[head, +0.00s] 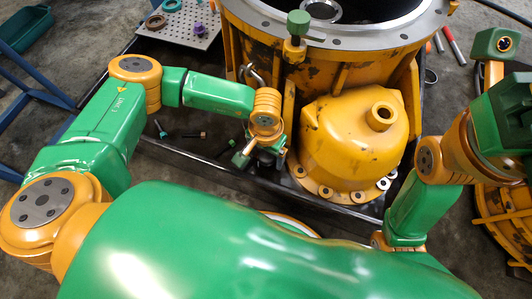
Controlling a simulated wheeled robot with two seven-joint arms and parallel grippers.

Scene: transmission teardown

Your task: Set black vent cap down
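My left gripper (258,158) points down beside the yellow bell-shaped housing (345,145), low over the black tray. Its wrist and the metal parts around it hide the gap between its fingers, so I cannot see whether it is open or shut. A small dark shape shows at the fingers, but I cannot tell whether it is the black vent cap or part of the gripper. I cannot make out the vent cap clearly anywhere else. My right arm (430,190) reaches up at the right, and its fingers do not show.
The large orange transmission case (330,42) with a grey flange stands behind. The black tray (345,210) holds washers and dark bolts (193,135). A perforated plate (183,27) with small rings lies at the upper left. A green bin (25,28) is at the far left.

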